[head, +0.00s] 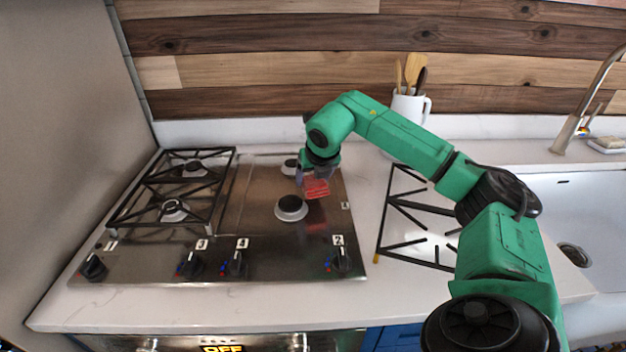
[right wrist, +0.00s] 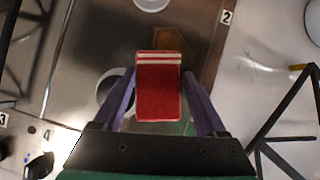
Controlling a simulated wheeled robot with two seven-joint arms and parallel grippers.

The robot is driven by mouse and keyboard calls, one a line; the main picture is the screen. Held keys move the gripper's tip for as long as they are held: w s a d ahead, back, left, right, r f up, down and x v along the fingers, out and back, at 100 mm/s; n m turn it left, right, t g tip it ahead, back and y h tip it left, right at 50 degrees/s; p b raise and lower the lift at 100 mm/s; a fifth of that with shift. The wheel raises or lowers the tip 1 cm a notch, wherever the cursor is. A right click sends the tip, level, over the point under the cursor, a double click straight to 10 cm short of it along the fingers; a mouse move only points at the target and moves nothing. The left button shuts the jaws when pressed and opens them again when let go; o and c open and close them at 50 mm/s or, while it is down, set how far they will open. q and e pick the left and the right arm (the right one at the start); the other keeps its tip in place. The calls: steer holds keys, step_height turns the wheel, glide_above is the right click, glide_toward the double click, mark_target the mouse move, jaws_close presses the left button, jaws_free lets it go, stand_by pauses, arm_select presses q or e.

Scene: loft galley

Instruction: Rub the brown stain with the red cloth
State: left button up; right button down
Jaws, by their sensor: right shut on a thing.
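The red cloth (right wrist: 159,92), a folded pad with white stripes near one end, sits between the purple fingers of my right gripper (right wrist: 160,100), which is shut on it. In the head view the cloth (head: 316,188) is over the right part of the steel cooktop (head: 262,262), near the front right burner. A brown stain (right wrist: 172,40) shows on the steel just beyond the cloth's striped end in the right wrist view, partly hidden by the cloth. I cannot tell whether the cloth touches the steel. My left gripper is not in view.
A black grate (head: 165,205) covers the left burners. The right burners (head: 291,208) are bare. Several knobs (head: 338,260) line the front. A loose grate (head: 415,225) lies on the counter to the right. A white mug with utensils (head: 410,107) stands behind, and a sink (head: 585,215) is far right.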

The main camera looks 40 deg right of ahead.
steer(key=shift+r+p, duration=0.75)
steer(key=shift+r, duration=0.7)
step_height(320, 180, up, 3)
steer(key=p, duration=0.2)
steer(key=shift+r+p, duration=0.1)
steer(key=shift+p, duration=0.2)
steer(key=shift+f, duration=0.2)
steer(key=shift+f+b, duration=0.15)
steer(key=shift+b, duration=0.35)
steer(key=f+b, duration=0.1)
steer(key=b, duration=0.2)
steer(key=f+t+b, duration=0.1)
steer(key=f+b, duration=0.1)
steer(key=b, duration=0.1)
steer(key=shift+w+t, duration=0.2)
steer(key=shift+t, duration=0.1)
steer(key=shift+r+h+b, duration=0.1)
steer(key=shift+h+b, duration=0.2)
steer(key=shift+b, duration=0.05)
steer(key=shift+r, duration=0.2)
